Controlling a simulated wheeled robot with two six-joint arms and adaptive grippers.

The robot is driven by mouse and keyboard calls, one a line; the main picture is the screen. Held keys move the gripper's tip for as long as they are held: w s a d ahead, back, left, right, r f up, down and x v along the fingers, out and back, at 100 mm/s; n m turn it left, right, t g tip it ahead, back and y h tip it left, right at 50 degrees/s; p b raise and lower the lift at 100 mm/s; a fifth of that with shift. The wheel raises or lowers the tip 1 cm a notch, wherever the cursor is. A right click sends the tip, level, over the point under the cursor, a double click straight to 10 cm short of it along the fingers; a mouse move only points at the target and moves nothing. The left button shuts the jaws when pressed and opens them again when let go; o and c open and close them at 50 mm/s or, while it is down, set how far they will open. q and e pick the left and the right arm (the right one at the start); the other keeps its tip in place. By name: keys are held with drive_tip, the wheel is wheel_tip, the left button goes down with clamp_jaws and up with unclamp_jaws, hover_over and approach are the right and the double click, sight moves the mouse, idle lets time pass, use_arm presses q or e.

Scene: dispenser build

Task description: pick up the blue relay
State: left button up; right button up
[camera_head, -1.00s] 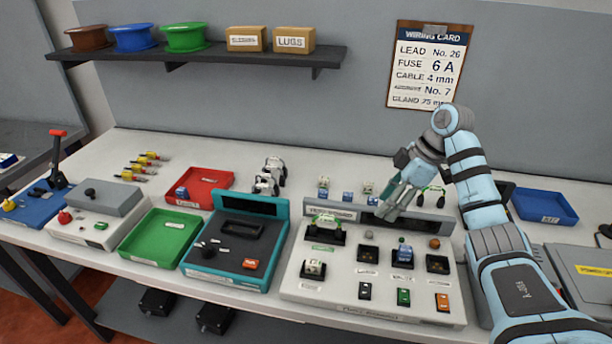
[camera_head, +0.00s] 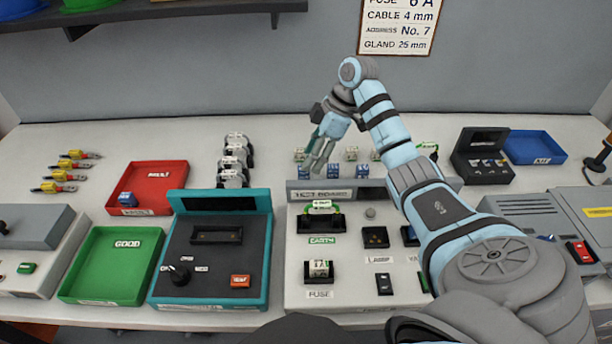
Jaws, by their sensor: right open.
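Several small blue parts, some with white tops, stand in a row behind the test board (camera_head: 297,262); one blue block (camera_head: 334,170) in that row shows just right of my right gripper (camera_head: 317,163). Another blue block (camera_head: 127,199) lies in the red tray (camera_head: 160,172). A blue part (camera_head: 409,235) sits on the board, partly hidden by my right arm. I cannot tell for sure which of these is the blue relay. My right gripper is open, fingers pointing down at the row behind the board; contact cannot be made out. My left gripper is out of view.
A teal-framed tester (camera_head: 262,285) and a green tray (camera_head: 75,265) stand left of the board. White cylindrical parts (camera_head: 233,160) stand behind the tester. A black box (camera_head: 482,170) and a blue tray (camera_head: 535,147) are at the back right. A shelf (camera_head: 150,14) overhangs the back left.

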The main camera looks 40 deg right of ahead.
sight(304, 174)
drive_tip(key=x, duration=0.4)
drive_tip(key=w+d+x, duration=0.1)
drive_tip(key=x, duration=0.1)
drive_tip(key=shift+w+a+f+b, duration=0.1)
drive_tip(key=shift+a+f+b, duration=0.05)
drive_tip(key=shift+f+b, duration=0.2)
drive_tip(key=shift+s+r, duration=0.15)
drive_tip(key=shift+s, duration=0.25)
drive_tip(key=shift+c, duration=1.1)
drive_tip(key=c, duration=0.3)
clamp_jaws()
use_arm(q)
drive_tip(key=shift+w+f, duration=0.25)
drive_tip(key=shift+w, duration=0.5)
use_arm(e)
drive_tip(key=shift+r, duration=0.15)
